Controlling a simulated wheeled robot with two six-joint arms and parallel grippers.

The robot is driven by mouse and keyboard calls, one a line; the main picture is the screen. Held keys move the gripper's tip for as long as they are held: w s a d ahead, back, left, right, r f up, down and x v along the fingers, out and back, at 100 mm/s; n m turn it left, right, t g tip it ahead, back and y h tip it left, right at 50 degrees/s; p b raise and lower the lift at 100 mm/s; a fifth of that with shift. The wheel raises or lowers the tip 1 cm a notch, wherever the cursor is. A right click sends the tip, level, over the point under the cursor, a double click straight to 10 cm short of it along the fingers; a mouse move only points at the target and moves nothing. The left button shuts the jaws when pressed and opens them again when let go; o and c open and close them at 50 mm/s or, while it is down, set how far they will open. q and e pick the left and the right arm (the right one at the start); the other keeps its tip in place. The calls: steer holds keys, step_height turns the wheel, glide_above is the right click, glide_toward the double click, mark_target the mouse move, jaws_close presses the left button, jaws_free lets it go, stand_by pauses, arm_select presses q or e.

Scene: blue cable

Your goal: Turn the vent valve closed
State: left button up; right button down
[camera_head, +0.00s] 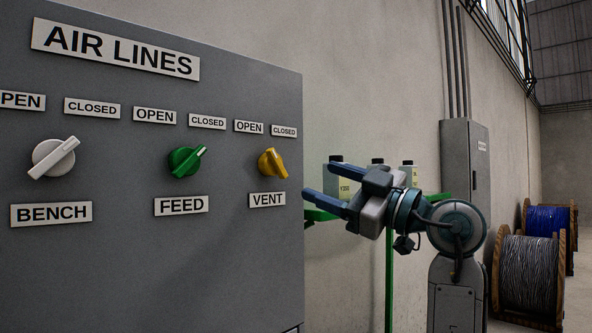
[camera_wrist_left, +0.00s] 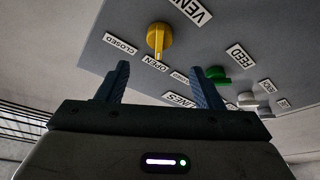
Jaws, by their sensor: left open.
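The yellow vent valve (camera_head: 272,163) is on the grey panel above the VENT label, below the OPEN and CLOSED labels. Its handle leans toward the OPEN label. It also shows in the left wrist view (camera_wrist_left: 158,40), upside down, with the handle pointing toward OPEN. My left gripper (camera_head: 318,181) is open and empty, to the right of the panel's edge in the head view and apart from the valve. In the left wrist view the valve appears between and beyond the two fingertips (camera_wrist_left: 160,69). My right gripper is not in view.
The green feed valve (camera_head: 187,160) and white bench valve (camera_head: 54,158) are on the same panel (camera_head: 120,260). Small containers (camera_head: 338,172) stand on a green stand behind my arm. A grey cabinet (camera_head: 466,165) and cable reels (camera_head: 529,273) stand farther right.

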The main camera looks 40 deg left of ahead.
mark_target(280, 163)
arm_select(q)
steer(key=p+x, duration=0.2)
steer(key=x, duration=0.1)
steer(key=p+x, duration=0.2)
steer(key=x, duration=0.1)
steer(key=p+x, duration=0.2)
steer(key=x, duration=0.1)
steer(key=shift+r, duration=0.3)
steer(key=shift+a+p, duration=0.35)
steer(key=shift+a, duration=0.2)
steer(key=shift+s, duration=0.15)
steer(key=shift+a, duration=0.1)
steer(key=c, duration=0.9)
steer(key=shift+c, duration=0.5)
